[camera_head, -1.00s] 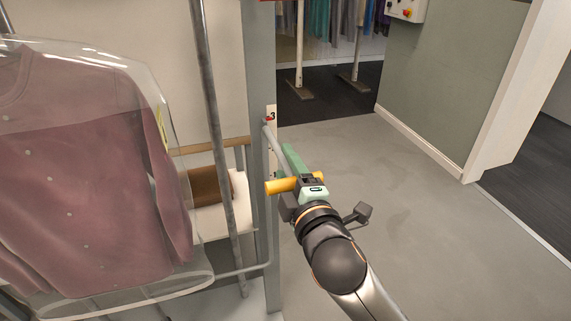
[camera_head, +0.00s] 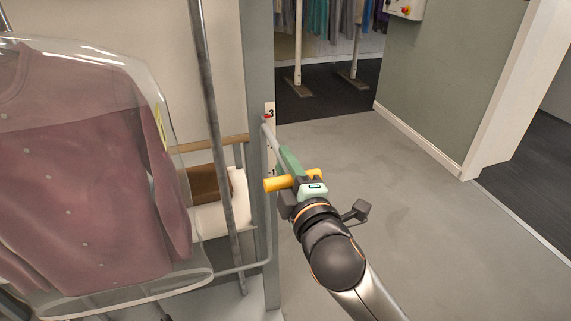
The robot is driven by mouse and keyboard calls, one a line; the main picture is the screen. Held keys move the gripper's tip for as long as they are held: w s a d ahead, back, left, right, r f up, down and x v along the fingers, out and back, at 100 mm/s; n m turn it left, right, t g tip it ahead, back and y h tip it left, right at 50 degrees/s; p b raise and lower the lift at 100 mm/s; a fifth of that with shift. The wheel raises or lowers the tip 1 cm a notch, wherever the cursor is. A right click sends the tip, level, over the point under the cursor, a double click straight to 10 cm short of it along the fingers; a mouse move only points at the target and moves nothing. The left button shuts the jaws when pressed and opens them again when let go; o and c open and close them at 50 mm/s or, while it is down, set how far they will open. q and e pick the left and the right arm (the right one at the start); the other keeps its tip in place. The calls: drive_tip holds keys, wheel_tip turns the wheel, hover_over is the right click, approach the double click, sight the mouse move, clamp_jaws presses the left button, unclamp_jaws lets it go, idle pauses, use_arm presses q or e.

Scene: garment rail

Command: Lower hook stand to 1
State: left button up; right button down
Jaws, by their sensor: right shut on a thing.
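The hook stand shows as a grey upright post (camera_head: 258,75) with a numbered scale strip (camera_head: 270,112). A red pointer sits near the 3 at the top of the strip; a lower number is mostly hidden. A grey bar (camera_head: 272,140) runs from the post down to a yellow handle (camera_head: 278,184). My right gripper (camera_head: 297,180) is shut on the yellow handle, which sticks out on both sides of it. The gripper's body hides the handle's middle. My left gripper is out of view.
A mauve cardigan (camera_head: 80,170) in a clear cover hangs at the left, close to a slanted metal pole (camera_head: 211,120). A wooden-railed shelf with a brown item (camera_head: 208,183) stands behind. The grey floor (camera_head: 420,240) to the right is clear.

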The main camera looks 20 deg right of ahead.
idle(0.8)
drive_tip(key=shift+f, duration=0.3)
use_arm(q)
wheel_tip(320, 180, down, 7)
drive_tip(key=b, duration=1)
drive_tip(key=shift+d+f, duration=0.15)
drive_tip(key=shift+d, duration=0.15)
use_arm(e)
wheel_tip(320, 180, down, 18)
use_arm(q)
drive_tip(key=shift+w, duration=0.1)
use_arm(e)
drive_tip(key=shift+f, duration=0.2)
drive_tip(key=c, duration=0.8)
unclamp_jaws()
drive_tip(key=shift+o, duration=0.8)
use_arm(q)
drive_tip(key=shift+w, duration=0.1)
use_arm(e)
drive_tip(key=shift+r, duration=0.15)
